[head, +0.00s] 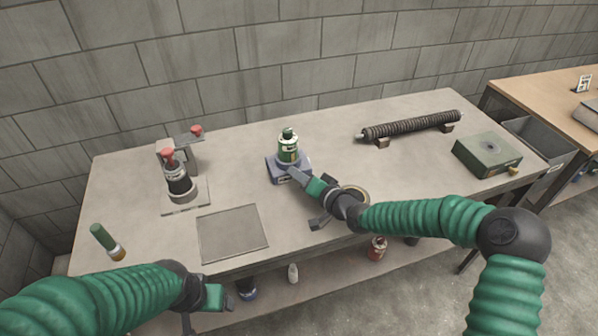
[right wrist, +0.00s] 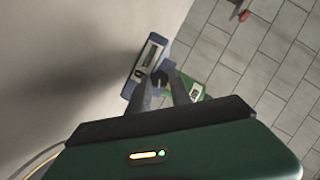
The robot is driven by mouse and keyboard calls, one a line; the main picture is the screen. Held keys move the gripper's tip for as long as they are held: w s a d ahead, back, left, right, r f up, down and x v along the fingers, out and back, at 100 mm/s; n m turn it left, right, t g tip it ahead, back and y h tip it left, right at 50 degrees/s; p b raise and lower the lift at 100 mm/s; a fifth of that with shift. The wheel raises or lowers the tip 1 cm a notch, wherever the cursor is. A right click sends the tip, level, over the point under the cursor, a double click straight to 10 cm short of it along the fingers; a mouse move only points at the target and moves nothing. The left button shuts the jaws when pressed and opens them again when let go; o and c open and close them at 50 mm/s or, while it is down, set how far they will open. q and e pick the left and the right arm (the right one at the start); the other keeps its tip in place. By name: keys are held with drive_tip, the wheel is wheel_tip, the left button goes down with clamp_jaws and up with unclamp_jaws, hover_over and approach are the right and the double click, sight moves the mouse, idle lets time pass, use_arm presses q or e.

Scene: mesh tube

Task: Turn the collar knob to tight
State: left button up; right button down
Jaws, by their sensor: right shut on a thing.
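In the right wrist view the base (right wrist: 150,60) has a pale face with a dark slot, and the green body (right wrist: 185,86) lies beyond my fingers. A small dark knob (right wrist: 162,77), seemingly the collar knob, sits between the fingertips. My right gripper (head: 295,174) is at the front of the base, shut on that knob. The knob's marks are too small to read. My left gripper (head: 226,298) is low at the bench's front edge, away from the base; its fingers are unclear.
A red-handled device (head: 180,187) and a flat grey plate (head: 232,232) lie left. A green-handled tool (head: 105,240) is at far left. A ribbed tube (head: 412,125) and a green box (head: 487,154) lie right. My right arm covers part of a ring (head: 358,190).

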drive_tip(key=shift+s+f+m+y, duration=0.1)
drive_tip(key=shift+f+m+y, duration=0.2)
drive_tip(key=shift+m, duration=0.35)
drive_tip(key=shift+s+f+m+y, duration=0.1)
drive_tip(key=shift+f+m+y, duration=0.15)
drive_tip(key=shift+m, duration=0.4)
drive_tip(key=c, duration=1.5)
unclamp_jaws()
drive_tip(key=o, duration=0.3)
drive_tip(key=shift+r, duration=0.15)
drive_tip(key=shift+w, duration=0.1)
drive_tip(key=shift+d+r+t, duration=0.1)
drive_tip(key=shift+t, duration=0.2)
